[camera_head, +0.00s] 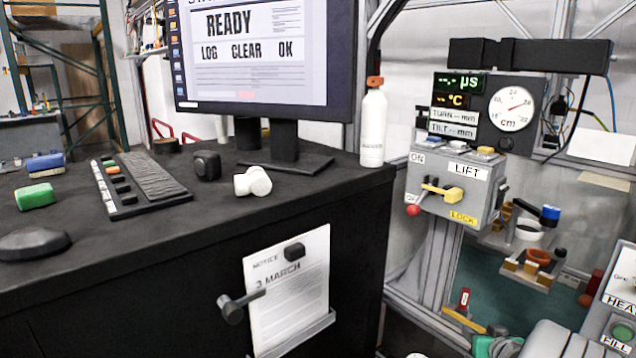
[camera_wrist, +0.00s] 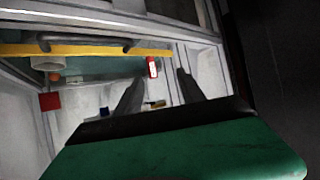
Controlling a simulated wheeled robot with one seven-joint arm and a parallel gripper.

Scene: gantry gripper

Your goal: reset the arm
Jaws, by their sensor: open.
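My gripper (camera_wrist: 158,88) shows in the wrist view as two dark fingers set apart, with nothing held between them. Beyond the fingers, a small red and white tag (camera_wrist: 152,67) is seen in the gap, apart from them. In the head view I cannot make out the fingers.
A yellow rail (camera_wrist: 95,50) and pale frame bars cross beyond my gripper. In the head view, the LIFT box (camera_head: 445,190) with levers stands right of the black desk (camera_head: 150,250), which bears a monitor (camera_head: 268,50), keyboard (camera_head: 150,178) and white bottle (camera_head: 373,125).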

